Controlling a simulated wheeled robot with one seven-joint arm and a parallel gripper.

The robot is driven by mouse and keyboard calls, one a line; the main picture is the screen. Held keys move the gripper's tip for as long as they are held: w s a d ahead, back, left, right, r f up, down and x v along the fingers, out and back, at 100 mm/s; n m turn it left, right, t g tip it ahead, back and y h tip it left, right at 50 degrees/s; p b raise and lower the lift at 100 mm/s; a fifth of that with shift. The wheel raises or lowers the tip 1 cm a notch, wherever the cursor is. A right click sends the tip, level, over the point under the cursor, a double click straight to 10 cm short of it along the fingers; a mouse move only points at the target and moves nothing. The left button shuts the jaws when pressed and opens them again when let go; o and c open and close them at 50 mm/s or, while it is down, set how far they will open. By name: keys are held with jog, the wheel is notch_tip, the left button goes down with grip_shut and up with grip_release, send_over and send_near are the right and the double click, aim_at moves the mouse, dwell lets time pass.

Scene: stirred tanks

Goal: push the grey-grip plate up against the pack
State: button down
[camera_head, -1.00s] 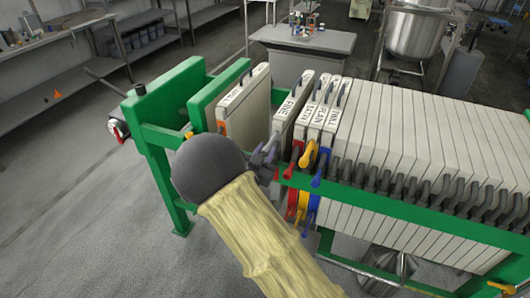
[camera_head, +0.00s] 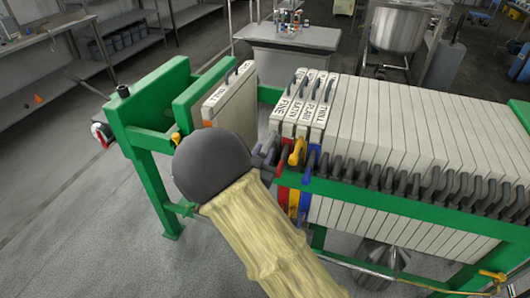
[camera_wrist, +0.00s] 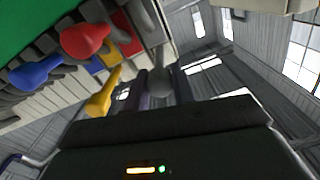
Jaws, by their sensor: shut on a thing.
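The grey-grip plate, labelled FINE (camera_head: 284,108), stands upright at the left end of the pack (camera_head: 400,140). It looks flush with the neighbouring plate, with no clear gap from this angle. My gripper (camera_head: 268,155) is at the near end of this plate, beside the green rail. In the wrist view the fingers are shut around the grey grip (camera_wrist: 158,82). The red grip (camera_wrist: 85,40), yellow grip (camera_wrist: 103,95) and blue grip (camera_wrist: 35,72) of the neighbouring plates are close by. My forearm and wrist hide part of the near rail.
A separate pale plate (camera_head: 230,98) with an orange mark stands by the green end plate (camera_head: 190,100) at the left. An open gap lies between it and the FINE plate. The green near rail (camera_head: 400,205) runs along the pack. A small table (camera_head: 290,38) stands behind.

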jog(key=shift+d+f, duration=0.15)
jog(key=shift+d, duration=0.15)
jog(key=c, duration=1.2)
grip_release()
jog(key=shift+s+d, duration=0.1)
jog(key=shift+d, duration=0.05)
jog(key=shift+o, duration=0.2)
jog(key=shift+a, duration=0.2)
jog(key=shift+s+a, duration=0.2)
jog(key=shift+s, duration=0.3)
jog(key=b+v, duration=0.2)
jog(key=v, duration=1.4)
